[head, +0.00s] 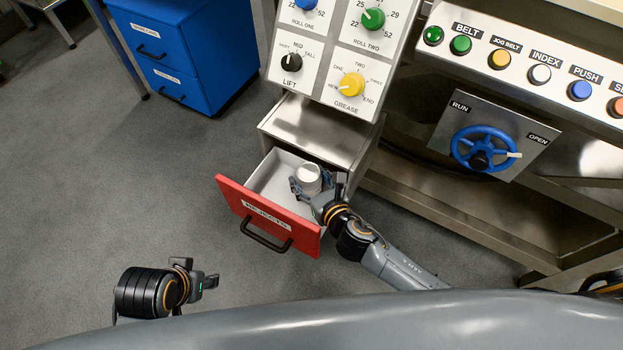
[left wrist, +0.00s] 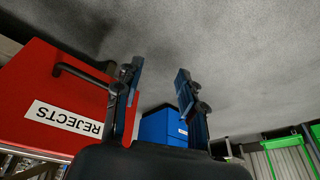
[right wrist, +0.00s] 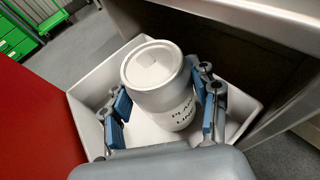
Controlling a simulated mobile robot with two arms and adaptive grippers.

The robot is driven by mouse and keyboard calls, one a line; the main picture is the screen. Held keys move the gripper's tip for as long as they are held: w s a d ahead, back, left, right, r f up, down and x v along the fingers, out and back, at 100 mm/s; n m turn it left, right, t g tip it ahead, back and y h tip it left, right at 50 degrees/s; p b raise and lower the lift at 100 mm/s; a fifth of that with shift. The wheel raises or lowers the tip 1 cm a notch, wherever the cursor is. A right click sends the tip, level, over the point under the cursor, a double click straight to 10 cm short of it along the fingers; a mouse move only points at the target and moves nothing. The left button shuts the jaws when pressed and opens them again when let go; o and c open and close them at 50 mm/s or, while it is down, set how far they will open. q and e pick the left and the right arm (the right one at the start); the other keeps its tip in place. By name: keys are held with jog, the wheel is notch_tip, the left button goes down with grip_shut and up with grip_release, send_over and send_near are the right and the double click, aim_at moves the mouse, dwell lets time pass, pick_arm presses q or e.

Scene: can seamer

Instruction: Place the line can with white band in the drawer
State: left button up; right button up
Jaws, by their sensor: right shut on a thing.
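The white can (head: 309,178) is inside the open drawer. In the right wrist view the can (right wrist: 158,80) looks upright, with a pale lid and dark lettering partly readable as "PLA... LINE". My right gripper (head: 316,187) reaches down into the drawer and is shut on the can, with a blue-padded finger on each side. I cannot tell if the can touches the drawer floor. The drawer (head: 267,219) has a red front labelled REJECTS, a black handle and white inside walls. My left gripper (left wrist: 158,95) is open and empty, outside the drawer to its left.
A control panel (head: 350,40) with knobs rises above the drawer cabinet. A blue wheel (head: 485,148) and a button row are to the right. A blue cabinet (head: 190,45) stands at back left. The grey floor (head: 110,190) at left is clear.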

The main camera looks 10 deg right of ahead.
jog(key=shift+f, duration=0.1)
pick_arm(q)
jog(key=shift+v, duration=0.9)
pick_arm(e)
jog(key=shift+f, duration=0.1)
jog(key=shift+f, duration=0.15)
jog(key=o, duration=1.5)
jog(key=shift+c, duration=0.2)
